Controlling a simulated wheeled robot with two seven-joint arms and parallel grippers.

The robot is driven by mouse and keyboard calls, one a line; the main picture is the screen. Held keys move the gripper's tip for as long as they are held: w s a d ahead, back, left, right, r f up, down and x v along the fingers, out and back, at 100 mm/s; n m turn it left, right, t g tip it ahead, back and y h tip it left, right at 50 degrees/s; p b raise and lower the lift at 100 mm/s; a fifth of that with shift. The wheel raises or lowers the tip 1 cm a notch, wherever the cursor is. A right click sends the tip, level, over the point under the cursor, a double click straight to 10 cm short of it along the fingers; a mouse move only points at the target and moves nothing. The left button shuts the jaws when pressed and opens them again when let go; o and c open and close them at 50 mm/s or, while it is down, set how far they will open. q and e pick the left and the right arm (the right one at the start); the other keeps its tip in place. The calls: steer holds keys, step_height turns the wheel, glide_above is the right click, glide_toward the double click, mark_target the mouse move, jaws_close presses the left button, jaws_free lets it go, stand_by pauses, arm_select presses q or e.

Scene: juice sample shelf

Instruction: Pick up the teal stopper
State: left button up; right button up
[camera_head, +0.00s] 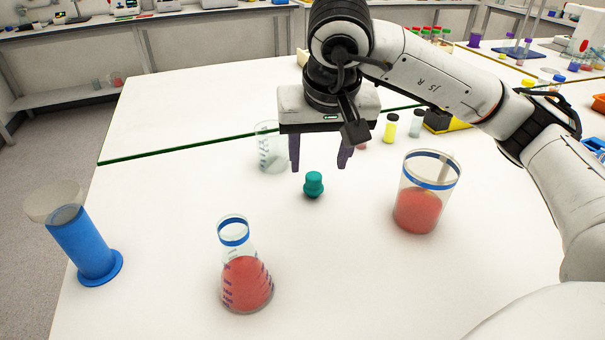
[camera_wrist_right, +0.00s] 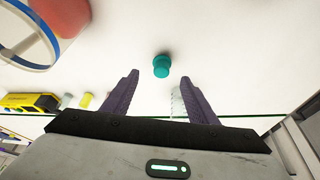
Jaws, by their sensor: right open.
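The teal stopper (camera_head: 313,184) stands on the white table near the middle of the head view. It also shows in the right wrist view (camera_wrist_right: 162,65), beyond the fingertips and between their lines. My right gripper (camera_head: 319,168) is open and empty, pointing down above and a little behind the stopper, with its two dark purple fingers apart. The fingers also show in the right wrist view (camera_wrist_right: 161,75). They do not touch the stopper. My left gripper is not in view.
A flask of red liquid (camera_head: 246,281) stands in front left of the stopper. A beaker of red liquid (camera_head: 418,208) stands to its right. A clear beaker (camera_head: 270,150) is close behind the gripper's left finger. A blue cylinder (camera_head: 85,243) stands far left. The table around the stopper is clear.

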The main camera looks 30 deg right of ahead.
mark_target(315, 180)
steer(key=shift+w+d+f, duration=0.1)
steer(key=shift+d+f, duration=0.05)
steer(key=shift+f, duration=0.45)
steer(key=shift+d+f, duration=0.1)
steer(key=shift+f, duration=0.45)
steer(key=x, duration=0.6)
steer(key=shift+w+a, duration=0.1)
steer(key=shift+a, duration=0.2)
steer(key=shift+r, duration=0.1)
steer(key=c, duration=1.1)
